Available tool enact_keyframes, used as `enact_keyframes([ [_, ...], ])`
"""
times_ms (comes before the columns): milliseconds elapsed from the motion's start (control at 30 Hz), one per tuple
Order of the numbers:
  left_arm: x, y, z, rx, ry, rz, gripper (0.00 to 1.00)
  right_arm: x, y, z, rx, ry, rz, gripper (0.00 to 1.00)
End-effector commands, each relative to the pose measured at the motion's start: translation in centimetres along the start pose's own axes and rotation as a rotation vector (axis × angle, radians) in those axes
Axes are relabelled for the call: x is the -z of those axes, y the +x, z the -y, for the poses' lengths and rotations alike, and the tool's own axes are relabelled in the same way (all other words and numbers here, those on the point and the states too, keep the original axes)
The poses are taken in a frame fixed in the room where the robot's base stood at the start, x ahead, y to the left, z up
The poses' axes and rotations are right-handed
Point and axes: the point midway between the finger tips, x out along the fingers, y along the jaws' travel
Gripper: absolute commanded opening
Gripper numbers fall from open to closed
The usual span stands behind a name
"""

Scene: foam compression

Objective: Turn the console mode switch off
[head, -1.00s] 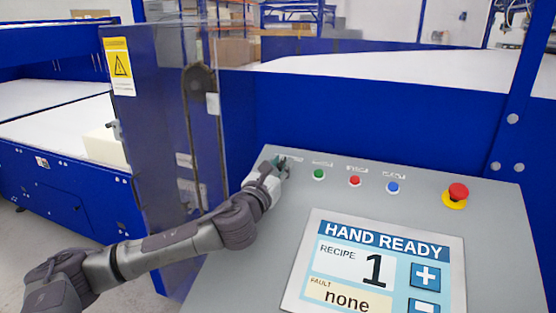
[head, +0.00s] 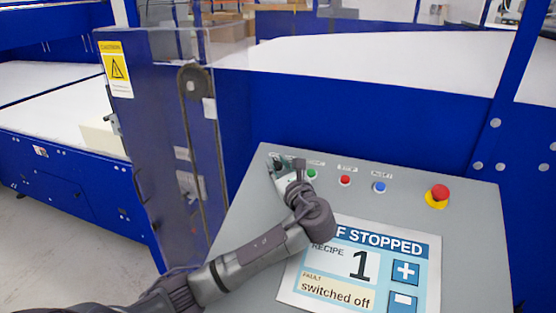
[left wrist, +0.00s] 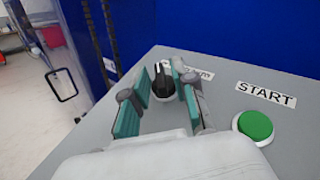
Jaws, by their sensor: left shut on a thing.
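The mode switch (left wrist: 163,82) is a dark knob on a pale base at the top left corner of the grey console (head: 462,232). My left gripper (head: 278,165) is at that corner in the head view, hiding most of the switch. In the left wrist view the teal-padded fingers of my left gripper (left wrist: 165,75) are on either side of the knob, shut on it. The console screen (head: 340,265) shows "F STOPPED", recipe 1 and fault "switched off"; my arm covers the start of its title. My right gripper is not in view.
A green START button (left wrist: 256,125) sits right of the switch. Red (head: 345,180) and blue (head: 379,187) buttons follow, then a red emergency stop (head: 440,193) on a yellow base.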

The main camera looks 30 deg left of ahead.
Motion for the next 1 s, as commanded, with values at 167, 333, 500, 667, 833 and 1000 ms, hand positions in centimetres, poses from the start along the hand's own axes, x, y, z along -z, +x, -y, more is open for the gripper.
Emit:
enact_keyframes([
  [167,-0.17,0.1,0.12,-0.042,-0.014,0.002,0.0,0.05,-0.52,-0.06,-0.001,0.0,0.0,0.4],
  [333,-0.16,0.13,0.08,-0.057,-0.018,0.003,0.0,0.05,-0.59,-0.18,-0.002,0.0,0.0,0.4],
  [500,-0.14,0.15,0.05,-0.058,-0.019,0.003,0.0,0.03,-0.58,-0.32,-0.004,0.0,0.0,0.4],
  [667,-0.15,0.16,0.05,-0.058,-0.019,0.003,0.0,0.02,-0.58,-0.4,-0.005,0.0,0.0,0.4],
  [833,-0.11,0.13,0.05,-0.057,-0.018,0.002,0.35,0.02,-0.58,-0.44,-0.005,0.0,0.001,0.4],
  [1000,-0.06,0.06,0.06,-0.057,-0.017,0.001,0.35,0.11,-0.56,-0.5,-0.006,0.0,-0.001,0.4],
])
